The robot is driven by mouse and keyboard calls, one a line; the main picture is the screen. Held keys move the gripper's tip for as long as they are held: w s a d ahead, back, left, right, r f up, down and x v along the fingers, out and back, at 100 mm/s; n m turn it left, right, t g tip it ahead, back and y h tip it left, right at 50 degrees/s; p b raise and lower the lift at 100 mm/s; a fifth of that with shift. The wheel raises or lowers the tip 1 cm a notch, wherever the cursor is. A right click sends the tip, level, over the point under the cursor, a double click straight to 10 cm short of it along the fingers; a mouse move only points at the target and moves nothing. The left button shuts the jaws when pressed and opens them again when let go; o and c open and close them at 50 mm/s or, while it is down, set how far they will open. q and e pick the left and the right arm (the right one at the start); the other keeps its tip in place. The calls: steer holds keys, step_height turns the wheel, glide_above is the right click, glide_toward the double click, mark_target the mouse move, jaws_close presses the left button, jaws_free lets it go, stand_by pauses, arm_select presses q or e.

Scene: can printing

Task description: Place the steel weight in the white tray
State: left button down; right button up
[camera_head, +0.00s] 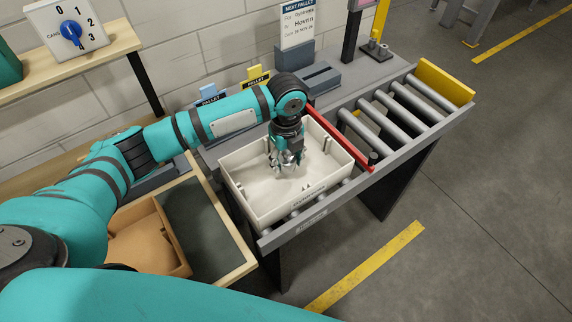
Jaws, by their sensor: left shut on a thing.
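The white tray (250,204) sits on the near end of the roller conveyor, with its open top facing up. My left gripper (286,160) reaches down into the tray's space from above. It is shut on a small shiny steel-coloured thing, apparently the steel weight, which the fingers mostly hide. Whether the weight touches the tray floor I cannot tell. My right gripper is not in view.
A red bar (341,140) runs along the tray's far right side. Empty rollers (400,110) lead to a yellow end stop (446,80). A brown bin (150,240) lies left of the tray. A selector box (68,30) stands on the shelf.

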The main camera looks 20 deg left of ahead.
mark_target(286, 167)
arm_select(q)
step_height(286, 167, down, 3)
steer(key=shift+p, duration=0.3)
steer(key=shift+f, duration=0.1)
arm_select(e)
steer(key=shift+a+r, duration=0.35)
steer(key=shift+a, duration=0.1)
arm_select(q)
steer(key=shift+f, duration=0.1)
steer(key=c, duration=0.6)
jaws_free()
steer(key=shift+s, duration=0.1)
steer(key=shift+c, duration=0.2)
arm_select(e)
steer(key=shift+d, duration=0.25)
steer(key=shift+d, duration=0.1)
